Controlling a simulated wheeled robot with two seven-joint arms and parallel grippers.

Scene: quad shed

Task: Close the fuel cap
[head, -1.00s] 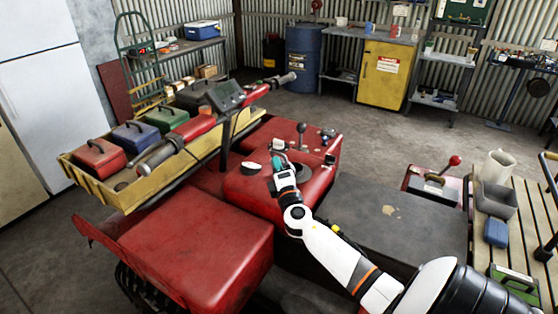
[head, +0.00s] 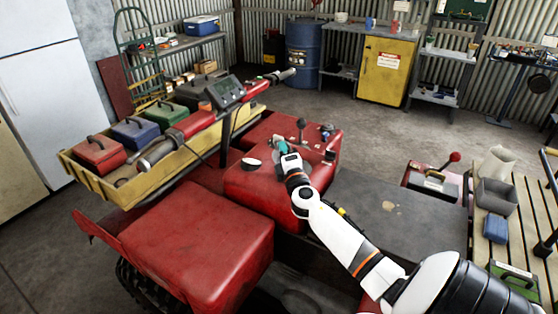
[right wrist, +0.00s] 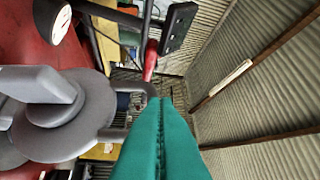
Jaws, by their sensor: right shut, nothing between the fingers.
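The grey fuel cap (right wrist: 68,118) shows in the right wrist view, left of my fingers, as a round disc with a raised bar grip. Another grey rounded part lies below and left of it. I cannot tell whether the cap sits flat on its opening. My right gripper (head: 281,147) is above the red tank of the quad (head: 262,189) in the head view, and its arm hides the cap there. Its teal fingers (right wrist: 162,135) are shut and empty, beside the cap; contact is unclear. My left gripper is not in view.
A round white gauge (head: 251,163) sits on the tank left of my gripper. The handlebar with a display (head: 226,92) and a yellow rack (head: 125,193) with several boxes stand to the left. A slatted bench (head: 491,252) is at the right.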

